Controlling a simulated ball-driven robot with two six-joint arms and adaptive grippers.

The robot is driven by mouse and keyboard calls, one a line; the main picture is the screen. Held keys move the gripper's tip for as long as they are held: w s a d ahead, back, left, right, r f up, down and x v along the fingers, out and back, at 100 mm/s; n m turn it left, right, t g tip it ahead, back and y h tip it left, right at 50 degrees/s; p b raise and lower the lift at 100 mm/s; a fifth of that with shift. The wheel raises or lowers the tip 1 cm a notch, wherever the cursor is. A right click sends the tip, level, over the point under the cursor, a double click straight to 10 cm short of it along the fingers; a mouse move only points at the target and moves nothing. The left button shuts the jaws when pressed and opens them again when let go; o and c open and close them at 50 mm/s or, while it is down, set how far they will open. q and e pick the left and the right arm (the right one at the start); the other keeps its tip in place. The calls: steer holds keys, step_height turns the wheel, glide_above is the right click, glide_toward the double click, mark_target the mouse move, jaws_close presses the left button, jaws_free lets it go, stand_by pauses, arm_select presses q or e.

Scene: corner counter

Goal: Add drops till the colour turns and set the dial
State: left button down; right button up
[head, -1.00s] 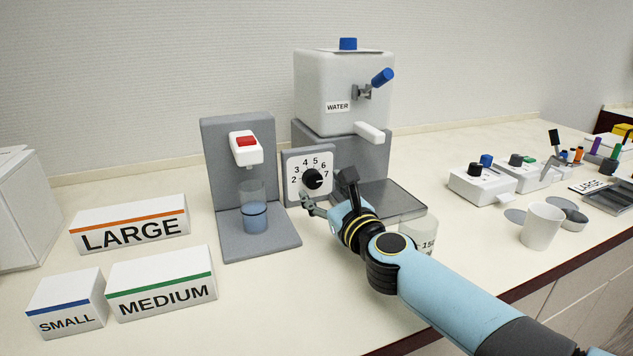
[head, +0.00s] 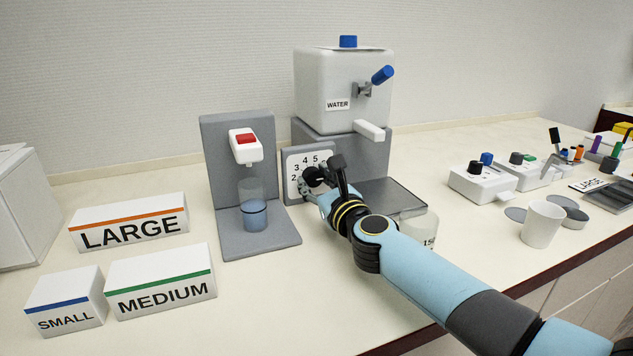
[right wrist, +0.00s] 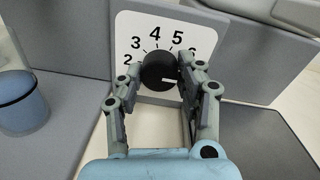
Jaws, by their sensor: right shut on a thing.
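The dial panel (head: 296,160) is white with numbers and stands beside the water tank. Its black knob (head: 311,178) is between the fingers of my right gripper (head: 328,179), which is shut on it. The right wrist view shows the knob (right wrist: 157,70) with a finger on each side and its white mark pointing right, towards the lower right of the scale; numbers there are hidden by a finger. A clear beaker of blue-grey liquid (head: 255,214) stands on the grey stand (head: 275,243), under the white dispenser with a red button (head: 246,152). My left gripper is not in view.
The water tank (head: 330,80) with a blue tap handle rises behind the dial. A clear marked cup (head: 420,228) stands just behind my right arm. LARGE (head: 128,222), MEDIUM (head: 160,285) and SMALL (head: 65,300) blocks lie at left. A white cup (head: 541,224) stands at right.

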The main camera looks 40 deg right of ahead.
stand_by(0.3)
steer(key=shift+n+p, duration=0.45)
steer(key=shift+n, duration=0.25)
steer(key=n+p, duration=0.1)
steer(key=n, duration=0.2)
steer(key=shift+r+p, duration=0.1)
steer(key=shift+p, duration=0.2)
steer(key=n+p, duration=0.3)
steer(key=n, duration=0.3)
steer(key=n+p, duration=0.1)
steer(key=n, duration=0.2)
steer(key=n+p, duration=0.1)
steer(key=n, duration=0.1)
steer(key=shift+n+g+h, duration=0.3)
steer(key=shift+n, duration=0.1)
steer(key=n+p, duration=0.2)
steer(key=n, duration=0.2)
steer(key=shift+a+p, duration=0.1)
steer(key=shift+p, duration=0.2)
steer(key=shift+n, duration=0.4)
steer(key=o, duration=1.1)
